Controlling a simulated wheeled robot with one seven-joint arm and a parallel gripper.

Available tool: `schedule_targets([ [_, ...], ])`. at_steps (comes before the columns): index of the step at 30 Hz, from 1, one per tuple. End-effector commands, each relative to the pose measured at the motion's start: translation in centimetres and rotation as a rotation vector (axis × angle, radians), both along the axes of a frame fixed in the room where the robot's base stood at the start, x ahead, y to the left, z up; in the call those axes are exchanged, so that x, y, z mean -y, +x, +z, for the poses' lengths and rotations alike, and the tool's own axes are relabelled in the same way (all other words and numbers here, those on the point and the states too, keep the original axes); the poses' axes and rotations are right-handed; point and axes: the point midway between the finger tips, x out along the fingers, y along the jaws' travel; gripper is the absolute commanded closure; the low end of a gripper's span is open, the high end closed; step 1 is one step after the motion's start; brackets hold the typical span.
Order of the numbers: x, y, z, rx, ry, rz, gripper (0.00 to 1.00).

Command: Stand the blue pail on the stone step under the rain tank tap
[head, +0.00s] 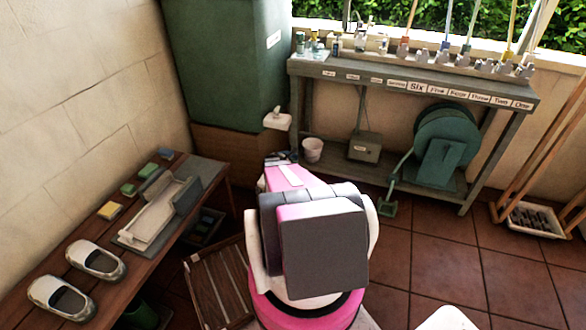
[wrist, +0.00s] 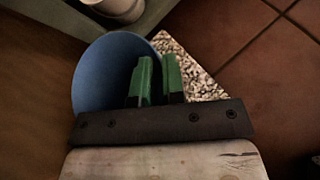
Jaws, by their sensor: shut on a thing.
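The blue pail (wrist: 98,72) shows in the wrist view, its open mouth towards the camera. My gripper (wrist: 160,78) has its green fingers shut on the pail's right rim, one on each side of the wall. A pale speckled stone step (wrist: 190,62) lies just right of and behind the pail. I cannot tell whether the pail's base touches it. In the head view the green rain tank (head: 222,65) stands at the back left. The pail and step are hidden behind my arm there.
A workbench (head: 415,80) with bottles and tools stands at the back, with a white pot (head: 312,150), a box (head: 364,146) and a green hose reel (head: 446,140) beneath. A wooden bench (head: 150,225) with shoes runs along the left.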

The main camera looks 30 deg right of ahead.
Motion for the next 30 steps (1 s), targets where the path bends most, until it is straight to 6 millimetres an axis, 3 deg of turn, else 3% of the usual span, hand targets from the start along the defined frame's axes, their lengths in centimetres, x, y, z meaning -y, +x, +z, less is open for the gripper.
schedule_targets([
  [6, 0.0, 0.1, -2.9, -0.001, 0.000, 0.001, 1.00],
  [15, 0.0, 0.0, -3.0, -0.001, 0.000, 0.001, 1.00],
  [16, 0.0, 0.0, -3.0, -0.001, 0.000, 0.001, 0.83],
  [18, 0.0, 0.0, -3.0, -0.001, 0.000, 0.001, 0.64],
  [30, -0.6, -0.2, -2.5, 0.000, 0.000, 0.001, 0.64],
])
